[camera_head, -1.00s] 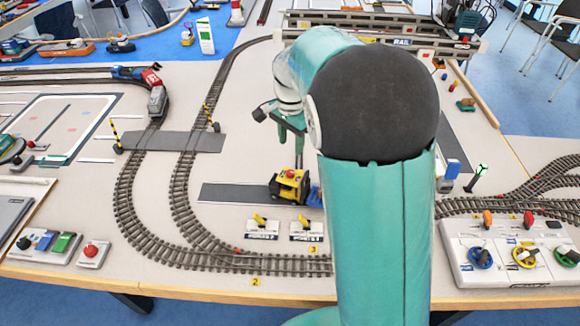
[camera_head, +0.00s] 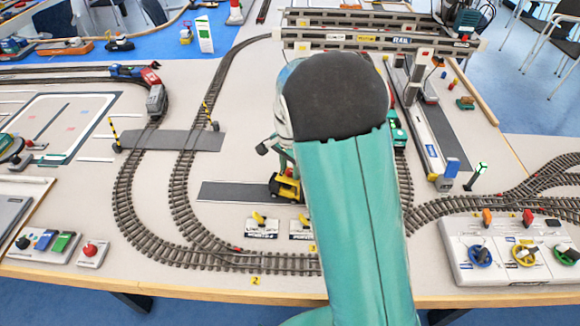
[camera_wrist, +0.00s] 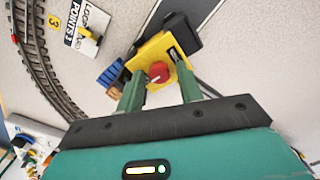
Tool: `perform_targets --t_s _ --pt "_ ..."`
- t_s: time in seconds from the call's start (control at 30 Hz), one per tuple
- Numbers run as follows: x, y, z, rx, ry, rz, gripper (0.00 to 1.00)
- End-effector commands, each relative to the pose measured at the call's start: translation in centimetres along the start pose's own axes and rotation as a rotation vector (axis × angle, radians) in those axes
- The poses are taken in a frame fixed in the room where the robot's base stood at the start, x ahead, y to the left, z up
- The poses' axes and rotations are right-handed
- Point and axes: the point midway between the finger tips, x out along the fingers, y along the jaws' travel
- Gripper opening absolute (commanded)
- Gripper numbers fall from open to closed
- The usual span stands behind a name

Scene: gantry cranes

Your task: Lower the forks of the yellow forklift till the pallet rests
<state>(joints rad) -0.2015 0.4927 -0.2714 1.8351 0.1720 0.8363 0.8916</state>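The yellow forklift (camera_head: 285,187) stands on the dark grey road strip, partly hidden by my arm in the head view. In the wrist view the forklift (camera_wrist: 150,48) is seen from above, with a red knob (camera_wrist: 158,72) on it. A blue ribbed piece (camera_wrist: 110,75), which looks like the pallet, is at its left side; its height above the table cannot be told. My gripper (camera_wrist: 160,85) is close over the forklift. Its two green fingers are apart, one on each side of the red knob, with visible gaps.
Point levers on white plates (camera_head: 262,228) stand in front of the forklift, with curved track (camera_head: 185,235) beyond them. A control box with knobs (camera_head: 515,255) is at the right. The gantry crane (camera_head: 380,35) spans the back. Bare table lies behind the road strip.

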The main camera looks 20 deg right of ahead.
Motion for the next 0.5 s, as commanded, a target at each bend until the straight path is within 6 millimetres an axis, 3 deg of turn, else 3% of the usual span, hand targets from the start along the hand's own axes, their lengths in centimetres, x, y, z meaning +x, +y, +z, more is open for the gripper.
perform_targets --t_s 0.03,0.17,0.5 --pt "0.00 0.01 0.00 0.000 0.000 0.000 0.26" --pt "-0.02 0.00 0.00 0.000 0.000 0.000 0.00" --pt "-0.06 -0.01 -0.03 -0.032 0.001 -0.001 0.00"
